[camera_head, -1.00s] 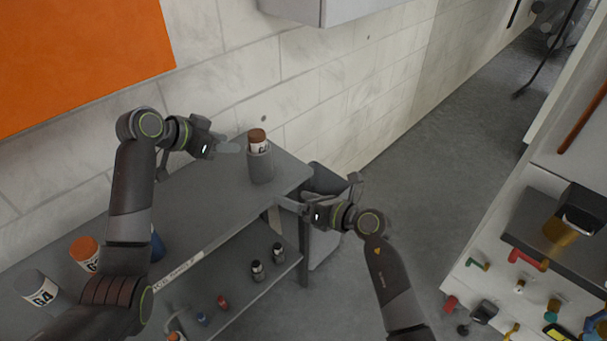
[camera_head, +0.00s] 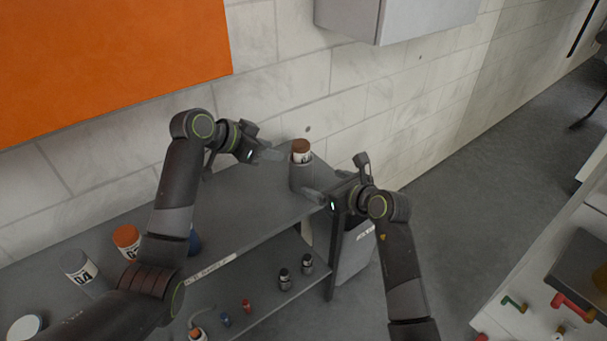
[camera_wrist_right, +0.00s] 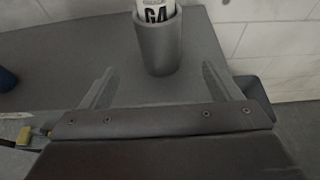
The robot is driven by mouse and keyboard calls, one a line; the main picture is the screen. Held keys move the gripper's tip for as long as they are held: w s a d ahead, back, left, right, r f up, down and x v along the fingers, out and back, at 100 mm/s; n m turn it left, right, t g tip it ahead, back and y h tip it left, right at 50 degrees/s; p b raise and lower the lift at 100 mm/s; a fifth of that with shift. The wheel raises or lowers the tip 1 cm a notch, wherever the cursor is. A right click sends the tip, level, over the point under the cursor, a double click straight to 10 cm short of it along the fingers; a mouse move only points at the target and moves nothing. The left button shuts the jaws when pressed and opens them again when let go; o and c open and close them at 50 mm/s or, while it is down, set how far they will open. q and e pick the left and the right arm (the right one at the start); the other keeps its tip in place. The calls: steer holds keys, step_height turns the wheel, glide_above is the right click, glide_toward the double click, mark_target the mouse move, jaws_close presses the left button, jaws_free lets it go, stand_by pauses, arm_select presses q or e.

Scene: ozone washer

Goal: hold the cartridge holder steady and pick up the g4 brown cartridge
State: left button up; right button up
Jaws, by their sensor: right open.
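The g4 brown cartridge (camera_head: 301,152) stands upright in the grey cylindrical cartridge holder (camera_head: 302,177) near the right end of the grey shelf top. Its brown cap shows above the rim. In the right wrist view, the white G4 label of the cartridge (camera_wrist_right: 155,10) rises from the holder (camera_wrist_right: 158,52). My right gripper (camera_head: 336,178) is open, just right of the holder; in its wrist view the fingers (camera_wrist_right: 158,82) spread with the holder ahead of the gap between them. My left gripper (camera_head: 239,164) is open and empty, left of the holder, one finger pointing towards it.
Other cartridges, one with an orange cap (camera_head: 127,237) and one marked G4 (camera_head: 78,266), stand at the left. Small bottles (camera_head: 285,280) sit on the lower shelf. The tiled wall (camera_head: 330,95) runs close behind.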

mark_target(307, 176)
steer(key=x, duration=1.1)
steer(key=shift+w+a, duration=0.15)
steer(key=shift+w, duration=0.05)
steer(key=shift+c, duration=0.2)
steer(key=c, duration=1.1)
